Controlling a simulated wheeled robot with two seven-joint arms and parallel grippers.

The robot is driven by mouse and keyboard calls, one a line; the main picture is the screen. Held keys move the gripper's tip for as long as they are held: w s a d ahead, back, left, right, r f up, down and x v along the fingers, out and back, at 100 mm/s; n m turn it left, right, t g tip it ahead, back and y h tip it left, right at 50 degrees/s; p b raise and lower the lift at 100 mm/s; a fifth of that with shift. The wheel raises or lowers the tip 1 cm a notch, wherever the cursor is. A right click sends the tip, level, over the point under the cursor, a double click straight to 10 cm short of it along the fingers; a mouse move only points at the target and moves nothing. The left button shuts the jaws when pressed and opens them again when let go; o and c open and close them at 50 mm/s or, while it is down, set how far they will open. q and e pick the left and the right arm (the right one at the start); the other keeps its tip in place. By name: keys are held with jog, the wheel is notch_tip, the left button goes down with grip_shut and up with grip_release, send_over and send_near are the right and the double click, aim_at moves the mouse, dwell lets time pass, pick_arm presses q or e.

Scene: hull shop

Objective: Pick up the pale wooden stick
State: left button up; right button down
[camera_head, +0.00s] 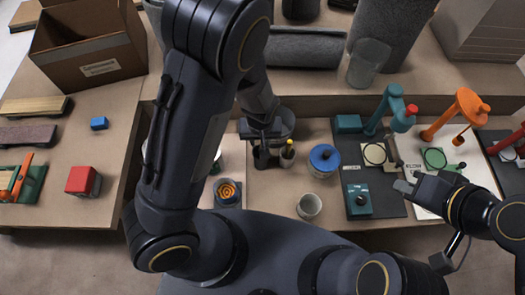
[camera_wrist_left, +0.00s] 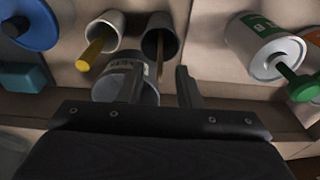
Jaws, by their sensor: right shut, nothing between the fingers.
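In the left wrist view a thin brownish wooden stick (camera_wrist_left: 160,58) stands in a dark cup (camera_wrist_left: 163,22). My left gripper (camera_wrist_left: 160,72) is open, and in this view the stick shows between its two fingers; they do not appear closed on it. In the head view my left gripper (camera_head: 262,158) is low over the middle of the bench, and I cannot make out the wooden stick there. My right gripper (camera_head: 405,186) is shut and empty at the right, beside the dark mat.
A cup with a yellow stick (camera_wrist_left: 97,46) stands beside the dark cup. A grey bucket (camera_wrist_left: 122,66) is close to my left fingers. A blue-lidded pot (camera_head: 325,158) and a white cup (camera_head: 309,206) stand nearby.

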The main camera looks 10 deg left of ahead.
pick_arm(q)
jog(key=f, duration=0.5)
jog(key=shift+w+f, duration=0.2)
jog(key=shift+f, duration=0.05)
grip_shut()
